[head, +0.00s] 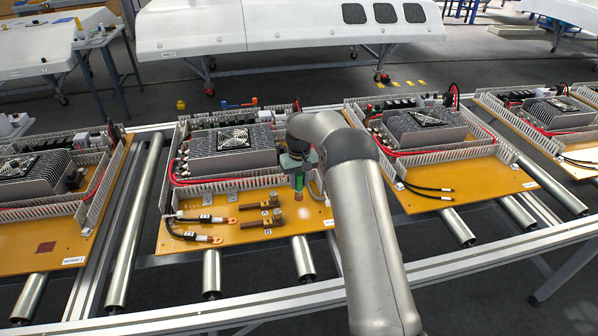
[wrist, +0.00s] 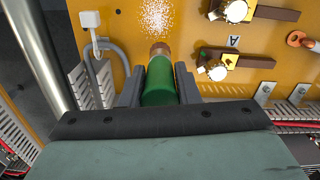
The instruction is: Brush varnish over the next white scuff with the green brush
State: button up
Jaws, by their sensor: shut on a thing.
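My gripper (head: 297,163) is over the front right part of the middle orange panel (head: 190,240). It is shut on the green brush (head: 299,183), which points down at the panel. In the wrist view the green brush (wrist: 158,82) sits between the two dark fingers of my gripper (wrist: 157,88), its brown tip towards the panel. A white speckled scuff (wrist: 157,16) lies just beyond the tip in that view. In the head view the scuff (head: 304,212) is a faint pale spot near the tip. I cannot tell whether the tip touches the panel.
Brass-and-brown terminal bars (head: 265,219) and black cables with lugs (head: 195,237) lie left of the brush. A grey finned unit (head: 230,147) and slotted ducts stand behind. A white plug with a grey cable (wrist: 90,20) is close to the brush. Similar panels stand either side.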

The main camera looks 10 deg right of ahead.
aim_at(301, 187)
notch_tip(301, 187, down, 3)
jog(key=shift+r+b, duration=0.1)
jog(key=shift+b, duration=0.35)
jog(key=shift+s, duration=0.3)
jog(key=shift+s+f, duration=0.2)
jog(key=shift+s, duration=0.65)
grip_shut()
jog(key=shift+s+d, duration=0.1)
jog(key=shift+s, duration=2.9)
jog(key=shift+w+r, duration=0.1)
jog(key=shift+w, duration=0.05)
jog(key=shift+w+p, duration=0.9)
jog(key=shift+w, duration=3.15)
jog(key=shift+d+p, duration=0.3)
jog(key=shift+p, duration=0.05)
jog(key=shift+s+d, duration=0.35)
jog(key=shift+d, duration=0.05)
jog(key=shift+s+a+b, duration=0.2)
jog(key=shift+s+b, duration=0.15)
jog(key=shift+s, duration=0.5)
jog(key=shift+s+d+b, duration=0.1)
jog(key=shift+s+b, duration=0.45)
jog(key=shift+s, duration=2.45)
jog(key=shift+w, duration=4.05)
jog(key=shift+w+r, duration=0.15)
jog(key=shift+r, duration=1)
jog(key=shift+r+p, duration=0.3)
jog(key=shift+p, duration=0.1)
jog(key=shift+r+p, duration=1.15)
jog(key=shift+r, duration=1.4)
